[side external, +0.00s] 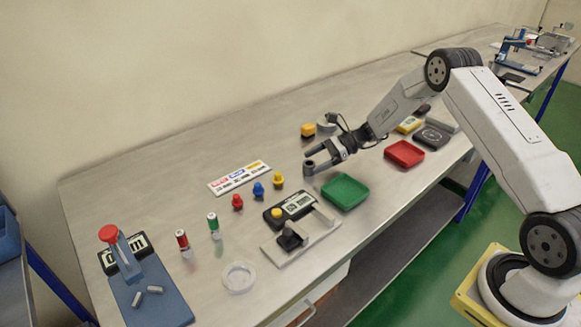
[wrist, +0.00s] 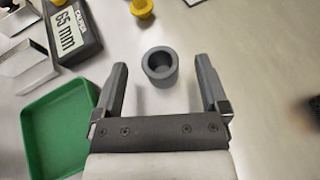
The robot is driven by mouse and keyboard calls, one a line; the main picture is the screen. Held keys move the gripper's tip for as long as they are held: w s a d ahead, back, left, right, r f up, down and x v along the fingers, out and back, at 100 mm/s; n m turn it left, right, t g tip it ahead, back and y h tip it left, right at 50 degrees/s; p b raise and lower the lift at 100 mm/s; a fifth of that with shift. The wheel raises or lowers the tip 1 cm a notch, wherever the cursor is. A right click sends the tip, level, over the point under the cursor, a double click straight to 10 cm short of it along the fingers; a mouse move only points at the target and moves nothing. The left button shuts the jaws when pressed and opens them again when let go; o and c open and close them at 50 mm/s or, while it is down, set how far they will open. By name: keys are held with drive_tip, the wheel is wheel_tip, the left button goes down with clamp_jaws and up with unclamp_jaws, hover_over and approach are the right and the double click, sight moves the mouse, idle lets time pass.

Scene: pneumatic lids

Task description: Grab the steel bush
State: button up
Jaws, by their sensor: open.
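The steel bush is a short dark grey hollow cylinder (wrist: 160,68). In the wrist view it stands upright on the table, open bore facing up, between and slightly beyond the two fingers. My gripper (wrist: 162,75) is open and empty, with one finger on each side of the bush and a visible gap on both sides. In the side view my gripper (side external: 322,159) is low over the table, and the bush (side external: 309,168) shows at its fingertips, partly hidden by the near finger.
A green tray (side external: 344,191) lies close beside my gripper, with a red tray (side external: 404,153) to its right. A caliper fixture (side external: 297,205) stands in front. Small red, blue and yellow pieces (side external: 258,189) stand left of my gripper. A yellow block (side external: 307,130) sits behind it.

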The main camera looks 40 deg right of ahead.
drive_tip(key=shift+x, duration=1.15)
clamp_jaws()
